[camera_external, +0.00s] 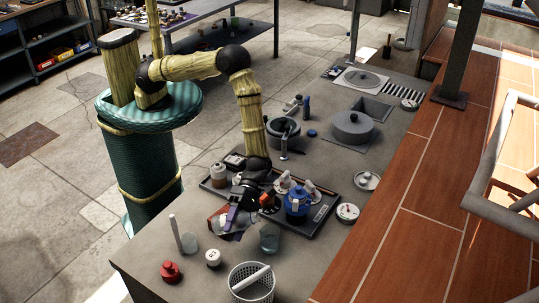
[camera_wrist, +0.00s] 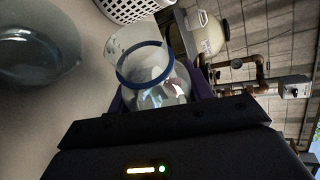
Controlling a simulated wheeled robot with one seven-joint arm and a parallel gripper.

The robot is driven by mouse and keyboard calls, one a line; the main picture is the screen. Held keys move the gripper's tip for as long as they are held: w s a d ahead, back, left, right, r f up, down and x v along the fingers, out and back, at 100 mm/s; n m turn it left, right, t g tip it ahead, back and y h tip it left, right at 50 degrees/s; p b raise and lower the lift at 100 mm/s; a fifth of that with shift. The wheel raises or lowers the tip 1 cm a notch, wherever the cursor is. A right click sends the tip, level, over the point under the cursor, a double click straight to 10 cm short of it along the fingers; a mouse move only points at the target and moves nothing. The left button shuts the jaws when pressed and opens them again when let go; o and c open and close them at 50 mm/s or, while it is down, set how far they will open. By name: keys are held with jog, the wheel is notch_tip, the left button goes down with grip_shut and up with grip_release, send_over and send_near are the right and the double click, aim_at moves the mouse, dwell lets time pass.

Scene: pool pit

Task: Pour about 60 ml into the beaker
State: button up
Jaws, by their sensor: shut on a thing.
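My gripper (camera_external: 230,218) is low over the front part of the counter. In the wrist view its purple fingers are shut on a clear glass vessel (camera_wrist: 146,64) with a blue band around it. The wrist picture is rolled sideways, and the vessel looks tilted. I cannot tell how much liquid is in it or whether any is flowing. A clear beaker (camera_external: 270,238) stands on the counter just right of my gripper. A large glass rim and body, seemingly that beaker (camera_wrist: 38,45), show at the left of the wrist view, apart from the held vessel.
A white perforated basket (camera_external: 251,284) stands in front. A red pot (camera_external: 170,272), a small white-topped jar (camera_external: 213,258) and a tall rod in a glass (camera_external: 189,243) stand nearby. A dark tray (camera_external: 312,224) with a blue pot (camera_external: 297,203) lies behind the beaker.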

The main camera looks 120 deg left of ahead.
jog(key=shift+f+m+b, duration=0.3)
jog(key=shift+f+b, duration=0.1)
jog(key=shift+t, duration=0.3)
jog(key=shift+w+a+m+y+b, duration=0.1)
jog(key=shift+m+y+b, duration=0.3)
jog(key=shift+b, duration=0.05)
dwell(1.2)
jog(key=shift+w+a+f+m+t+b, duration=0.15)
jog(key=shift+m+t+b, duration=0.15)
jog(key=shift+b, duration=0.45)
jog(key=shift+w+r+y, duration=0.1)
jog(key=shift+r+y, duration=0.2)
jog(key=shift+r, duration=0.2)
jog(key=shift+w+a+r+m+t+b, duration=0.1)
jog(key=shift+r+m+t+b, duration=0.45)
jog(key=shift+b, duration=0.25)
jog(key=m+b, duration=0.1)
jog(key=b, duration=0.2)
jog(key=shift+w+t+y+b, duration=0.15)
jog(key=shift+t+y+b, duration=0.1)
jog(key=shift+y+b, duration=0.1)
jog(key=f+m+b, duration=0.1)
jog(key=b, duration=0.5)
jog(key=shift+s+f+t+y+b, duration=0.2)
jog(key=shift+t+y+b, duration=0.15)
jog(key=shift+t+b, duration=0.05)
